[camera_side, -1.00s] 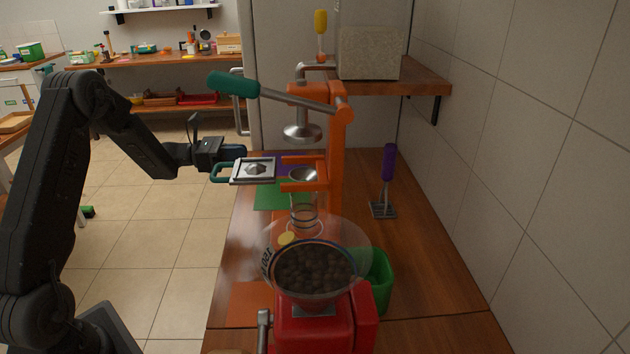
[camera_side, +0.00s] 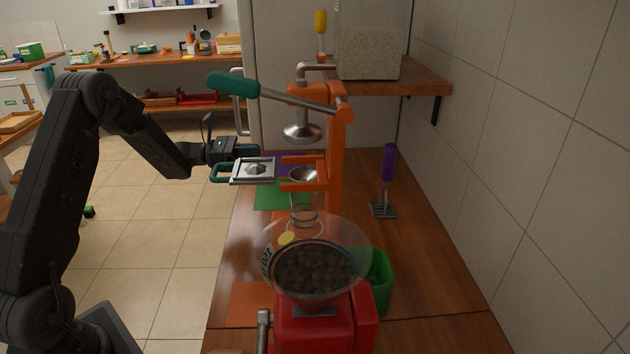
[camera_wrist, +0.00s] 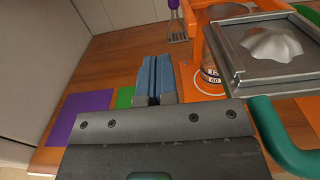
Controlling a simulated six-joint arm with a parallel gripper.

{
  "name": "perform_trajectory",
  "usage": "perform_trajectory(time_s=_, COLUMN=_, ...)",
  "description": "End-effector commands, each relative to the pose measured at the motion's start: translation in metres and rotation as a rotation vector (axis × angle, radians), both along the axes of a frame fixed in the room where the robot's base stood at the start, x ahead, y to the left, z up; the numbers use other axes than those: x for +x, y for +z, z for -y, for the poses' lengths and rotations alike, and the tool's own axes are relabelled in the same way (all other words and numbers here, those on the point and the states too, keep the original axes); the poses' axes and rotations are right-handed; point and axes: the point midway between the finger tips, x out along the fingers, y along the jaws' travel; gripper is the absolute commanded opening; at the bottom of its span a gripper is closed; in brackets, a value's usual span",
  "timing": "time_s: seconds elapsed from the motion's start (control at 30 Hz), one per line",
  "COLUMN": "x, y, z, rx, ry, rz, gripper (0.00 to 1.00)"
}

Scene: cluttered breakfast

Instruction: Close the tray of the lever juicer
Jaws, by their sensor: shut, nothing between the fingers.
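The lever juicer (camera_side: 338,150) is orange, with a metal press cone and a raised lever with a green grip (camera_side: 234,85). Its grey tray (camera_side: 253,171), with a ridged reamer on it, sticks out to the left of the frame, green handle outermost. The tray also shows at the upper right of the wrist view (camera_wrist: 262,72), its green handle (camera_wrist: 280,140) below. My gripper (camera_side: 254,150) is shut and empty, just behind the tray in the side view. In the wrist view its blue-grey fingertips (camera_wrist: 154,75) lie together, left of the tray and apart from it.
A red grinder (camera_side: 316,325) with a clear hopper of dark beans stands in front of the juicer. A glass (camera_side: 304,214) stands under the juicer. A purple-handled masher (camera_side: 388,175) and a green container (camera_side: 380,280) are to the right. A tiled wall borders the right side.

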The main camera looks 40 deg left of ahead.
Motion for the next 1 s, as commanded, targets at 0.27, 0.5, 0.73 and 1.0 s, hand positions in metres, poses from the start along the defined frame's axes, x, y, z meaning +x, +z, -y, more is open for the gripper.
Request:
perform_trajectory(time_s=0.27, x=0.008, y=0.000, z=0.008, rx=0.000, ry=-0.001, rz=0.000, gripper=0.00)
perform_trajectory(time_s=0.5, x=0.014, y=0.000, z=0.015, rx=0.001, ry=0.000, rz=-0.001, gripper=0.00)
perform_trajectory(time_s=0.73, x=0.020, y=0.000, z=0.021, rx=-0.001, ry=0.000, rz=0.001, gripper=0.00)
perform_trajectory(time_s=1.0, x=0.028, y=0.000, z=0.028, rx=0.000, ry=-0.001, rz=0.000, gripper=0.00)
